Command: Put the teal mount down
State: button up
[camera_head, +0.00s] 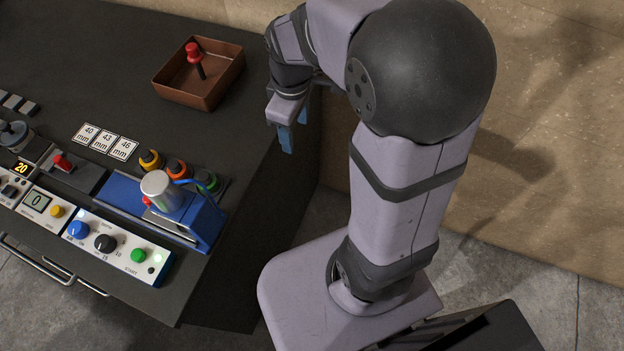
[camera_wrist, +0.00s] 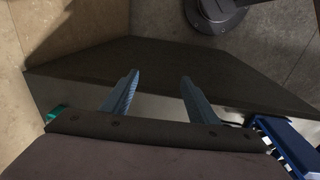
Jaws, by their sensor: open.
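A teal piece (camera_wrist: 55,112), which looks like the teal mount, shows only in part at the left of the wrist view, cut off by my gripper body. In the head view I cannot make it out; my arm covers the far right corner of the bench. My gripper (camera_head: 287,137) hangs by the right edge of the bench with blue fingers pointing down. In the wrist view the two fingers of my gripper (camera_wrist: 159,77) are spread, with nothing between them. The teal piece is apart from the fingers.
The dark bench (camera_head: 120,40) has free surface around the brown tray (camera_head: 228,82), which holds a red-knobbed part (camera_head: 195,58). The blue press (camera_head: 207,220) with a metal cylinder stands near the front right edge. Yellow, orange and green-ringed parts (camera_head: 178,168) stand behind it.

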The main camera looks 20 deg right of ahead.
jog(key=s+a+f+m+g, duration=0.1)
jog(key=s+f+m, duration=0.3)
jog(key=s+m, duration=0.4)
jog(key=s, duration=0.3)
jog(key=shift+s+m, duration=0.4)
jog(key=shift+r+p, duration=0.25)
jog(key=shift+p, duration=0.05)
